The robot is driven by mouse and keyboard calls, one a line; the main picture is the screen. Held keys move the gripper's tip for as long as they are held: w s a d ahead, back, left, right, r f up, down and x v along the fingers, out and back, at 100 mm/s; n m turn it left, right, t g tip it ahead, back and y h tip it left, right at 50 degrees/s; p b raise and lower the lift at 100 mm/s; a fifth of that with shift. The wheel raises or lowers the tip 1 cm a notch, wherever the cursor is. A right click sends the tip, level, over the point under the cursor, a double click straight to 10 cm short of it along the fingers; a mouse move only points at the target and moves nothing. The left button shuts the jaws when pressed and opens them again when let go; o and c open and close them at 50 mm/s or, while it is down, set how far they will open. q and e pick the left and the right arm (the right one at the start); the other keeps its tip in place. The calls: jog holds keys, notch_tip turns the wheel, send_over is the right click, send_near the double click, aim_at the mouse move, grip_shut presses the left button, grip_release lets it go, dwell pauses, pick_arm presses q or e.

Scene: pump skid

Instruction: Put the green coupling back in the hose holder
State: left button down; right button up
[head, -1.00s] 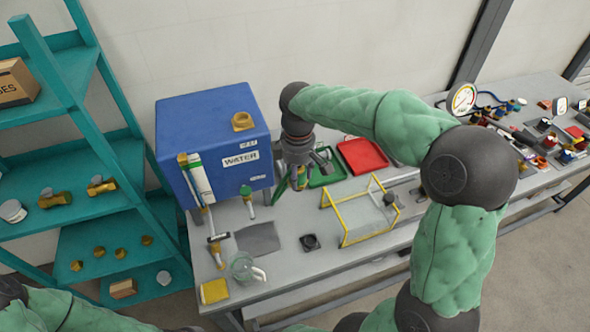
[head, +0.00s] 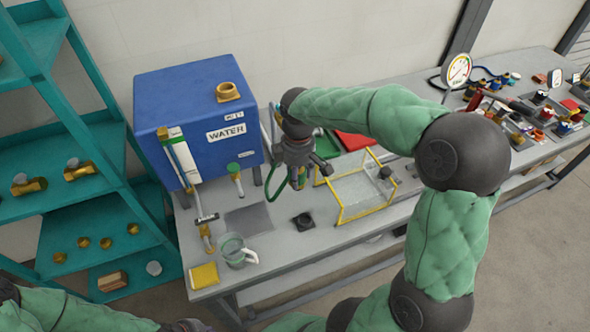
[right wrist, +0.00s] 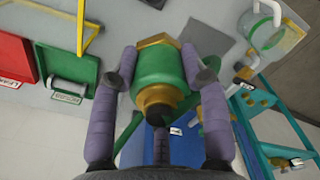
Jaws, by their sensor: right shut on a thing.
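The green coupling (right wrist: 165,70), with brass-coloured ends, sits between the two fingers of my right gripper (right wrist: 163,78) in the right wrist view. The gripper is shut on it. In the head view my right gripper (head: 298,178) points down above the bench, in front of the blue tank. A green hose (head: 276,184) hangs in a loop at its left. A small black square fixture (head: 302,222) lies on the bench below the gripper; I cannot tell whether it is the hose holder. Only part of my left arm shows at the bottom left; its fingers are out of view.
The blue water tank (head: 195,110) stands behind left. A yellow-edged clear guard (head: 375,206) is close at the right, with a red tray (head: 354,140) behind it. A grey mat (head: 250,219), a clear jug (head: 232,250) and a yellow block (head: 204,275) lie front left.

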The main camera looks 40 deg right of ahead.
notch_tip(320, 180, down, 11)
jog(key=s+d+b, duration=0.1)
jog(key=s+b, duration=0.1)
jog(key=b, duration=0.4)
jog(key=shift+d+b, duration=0.3)
jog(key=shift+b, duration=0.05)
jog(key=shift+f+p, duration=0.6)
jog(key=shift+f, duration=2.05)
jog(key=shift+r, duration=0.2)
jog(key=shift+p, duration=0.45)
jog(key=shift+f+b, duration=1.15)
jog(key=shift+f, duration=0.65)
